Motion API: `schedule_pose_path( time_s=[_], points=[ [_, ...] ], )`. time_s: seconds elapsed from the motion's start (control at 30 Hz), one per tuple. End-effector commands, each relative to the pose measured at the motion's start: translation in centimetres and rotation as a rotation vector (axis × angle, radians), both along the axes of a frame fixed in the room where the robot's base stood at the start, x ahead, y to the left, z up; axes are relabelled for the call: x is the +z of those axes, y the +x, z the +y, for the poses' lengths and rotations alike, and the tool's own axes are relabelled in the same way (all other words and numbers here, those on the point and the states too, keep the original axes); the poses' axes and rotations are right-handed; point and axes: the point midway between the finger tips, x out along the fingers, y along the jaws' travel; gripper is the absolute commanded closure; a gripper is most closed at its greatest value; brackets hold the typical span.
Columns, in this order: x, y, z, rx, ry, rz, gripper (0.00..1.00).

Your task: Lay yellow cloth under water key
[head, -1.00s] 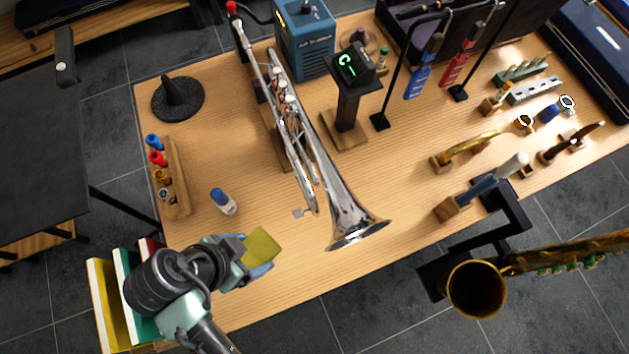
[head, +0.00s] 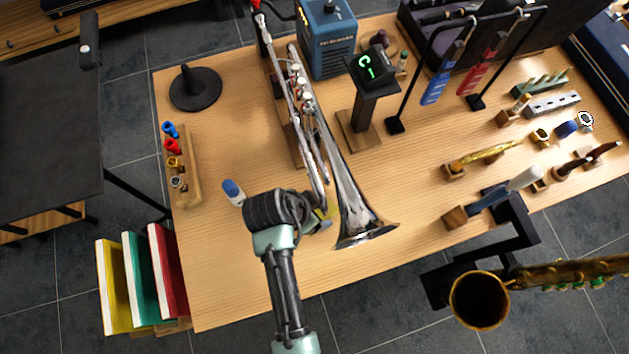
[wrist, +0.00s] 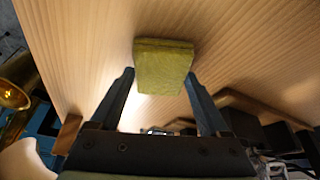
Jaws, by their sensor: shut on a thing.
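The yellow cloth (wrist: 164,68) is a small folded square pad, held between my gripper's two fingers (wrist: 163,88) in the wrist view. In the head view only a sliver of the cloth (head: 328,211) shows, beside my wrist. The silver trumpet (head: 300,100) lies along the table, its bell toward the front edge. My gripper is at the left of the bell, close to the trumpet's lower tubing. My wrist hides the water key area and most of the cloth, so I cannot tell whether the cloth touches the table or the trumpet.
A blue-capped bottle (head: 233,192) stands just left of my wrist. A mouthpiece rack (head: 186,172) and a black cone stand (head: 195,90) are further left. A tuner on a post (head: 368,90) stands right of the trumpet. The table's front left is clear.

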Motion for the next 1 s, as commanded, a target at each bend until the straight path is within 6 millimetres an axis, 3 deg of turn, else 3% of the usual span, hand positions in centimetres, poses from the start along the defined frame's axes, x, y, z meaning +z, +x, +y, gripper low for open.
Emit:
schedule_pose_path(
  time_s=[0.37, 0.4, 0.5, 0.77, 1.0],
  points=[
    [-0.5, 0.1, -0.1, 0.0, 0.0, 0.0, 0.73],
    [-0.5, 0.1, -0.1, 0.0, 0.0, 0.0, 0.19],
    [-0.4, 0.1, -0.1, 0.0, 0.0, 0.0, 0.01],
    [-0.2, 0.1, -0.1, 0.0, 0.001, -0.001, 0.0],
    [2.6, -0.5, 0.8, 0.003, 0.001, -0.005, 0.0]
  ],
)
